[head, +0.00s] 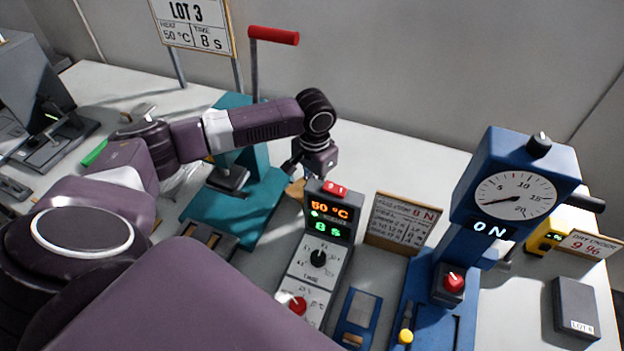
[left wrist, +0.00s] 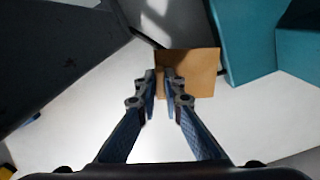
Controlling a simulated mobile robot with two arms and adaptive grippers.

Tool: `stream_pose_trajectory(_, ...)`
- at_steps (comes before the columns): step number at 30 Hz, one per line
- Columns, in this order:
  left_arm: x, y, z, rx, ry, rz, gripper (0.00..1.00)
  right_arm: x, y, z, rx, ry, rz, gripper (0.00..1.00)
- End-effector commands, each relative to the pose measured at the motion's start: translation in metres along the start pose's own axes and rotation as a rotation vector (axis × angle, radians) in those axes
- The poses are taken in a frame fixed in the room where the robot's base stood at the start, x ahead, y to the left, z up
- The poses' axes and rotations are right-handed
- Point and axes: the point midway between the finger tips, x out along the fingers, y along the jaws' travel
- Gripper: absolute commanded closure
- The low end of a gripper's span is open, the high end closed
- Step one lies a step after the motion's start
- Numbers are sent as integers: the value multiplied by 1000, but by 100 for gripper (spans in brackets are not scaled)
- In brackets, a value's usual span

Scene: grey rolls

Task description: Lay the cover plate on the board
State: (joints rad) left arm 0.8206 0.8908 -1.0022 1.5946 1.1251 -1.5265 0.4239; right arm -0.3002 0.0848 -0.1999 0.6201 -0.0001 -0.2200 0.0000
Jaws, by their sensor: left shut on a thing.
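A flat tan square plate (left wrist: 200,72), which I take as the cover plate, shows in the left wrist view. My left gripper (left wrist: 163,78) is shut on it near its left edge, with the two fingertips close together. In the head view my left gripper (head: 297,176) is beside the teal press and behind the control box, and only a small tan corner (head: 295,188) of the plate shows there. I cannot make out the board with certainty. My right gripper is not in view.
The teal press (head: 213,215) with a red lever stands left of my left gripper. The control box (head: 318,260) reads 50 °C and 8 s. A small notice (head: 398,222), a blue gauge stand (head: 500,200) and a dark box (head: 575,308) are to the right. Bare table lies behind the notice.

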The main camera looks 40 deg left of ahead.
Motion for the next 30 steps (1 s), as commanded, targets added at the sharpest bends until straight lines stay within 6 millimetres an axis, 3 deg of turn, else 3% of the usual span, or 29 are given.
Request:
stream_pose_trajectory(8, 34, 0, 1, 1, -3, -1, 100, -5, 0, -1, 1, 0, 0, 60)
stream_pose_trajectory(18, 38, 0, 1, 0, -2, 0, 100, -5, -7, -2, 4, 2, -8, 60)
stream_pose_trajectory(19, 39, 0, 1, 0, -2, 0, 91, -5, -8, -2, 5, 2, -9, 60)
stream_pose_trajectory(23, 38, 0, 1, 0, -1, 0, 77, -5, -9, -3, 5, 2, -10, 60)
stream_pose_trajectory(30, 38, 0, 1, 0, -1, -1, 75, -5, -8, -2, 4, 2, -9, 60)
